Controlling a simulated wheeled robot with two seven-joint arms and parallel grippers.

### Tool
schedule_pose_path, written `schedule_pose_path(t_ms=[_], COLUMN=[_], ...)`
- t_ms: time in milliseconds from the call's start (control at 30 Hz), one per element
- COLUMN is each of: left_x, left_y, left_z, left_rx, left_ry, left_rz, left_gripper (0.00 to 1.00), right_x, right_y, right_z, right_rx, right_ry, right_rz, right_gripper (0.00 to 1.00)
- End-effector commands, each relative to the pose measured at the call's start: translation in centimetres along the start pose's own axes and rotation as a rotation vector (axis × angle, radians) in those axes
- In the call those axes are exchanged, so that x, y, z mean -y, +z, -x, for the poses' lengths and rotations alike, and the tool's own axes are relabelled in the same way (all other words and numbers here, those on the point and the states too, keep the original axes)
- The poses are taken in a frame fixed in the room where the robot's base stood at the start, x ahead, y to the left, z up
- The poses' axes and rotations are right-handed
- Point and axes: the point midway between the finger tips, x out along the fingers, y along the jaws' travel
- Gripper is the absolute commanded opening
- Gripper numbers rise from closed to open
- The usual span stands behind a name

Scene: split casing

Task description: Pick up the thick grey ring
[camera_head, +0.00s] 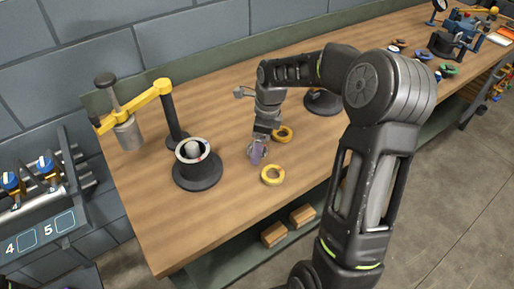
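A light grey ring (205,147) with small red marks sits at the top of a black round stand (197,176), around a grey rounded core (192,149). It is the only grey ring I can make out. My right arm comes in from the lower right and reaches over the table. Its gripper (258,152) points down to the right of the stand, clearly apart from the grey ring. A purplish patch shows at the fingertips; I cannot tell whether it is part of the gripper or something held. My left gripper is not in view.
A yellow-armed press (135,108) stands behind the stand. Another black stand (322,102) is partly behind my arm. The table's left front is clear.

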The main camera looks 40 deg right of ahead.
Motion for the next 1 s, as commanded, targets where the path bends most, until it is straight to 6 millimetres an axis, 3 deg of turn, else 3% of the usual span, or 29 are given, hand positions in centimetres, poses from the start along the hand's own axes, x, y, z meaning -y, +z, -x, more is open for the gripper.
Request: schedule_pose_path(t_ms=[600,1000], left_x=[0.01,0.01], left_y=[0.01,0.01], left_z=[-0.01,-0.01], left_rx=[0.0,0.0], left_ry=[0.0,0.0], left_rz=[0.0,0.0], left_gripper=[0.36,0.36], right_x=[0.02,0.01], right_y=[0.0,0.0], right_z=[-0.12,-0.12], right_rx=[0.0,0.0], right_ry=[-0.001,-0.001], right_rz=[0.0,0.0], right_gripper=[0.8,0.48])
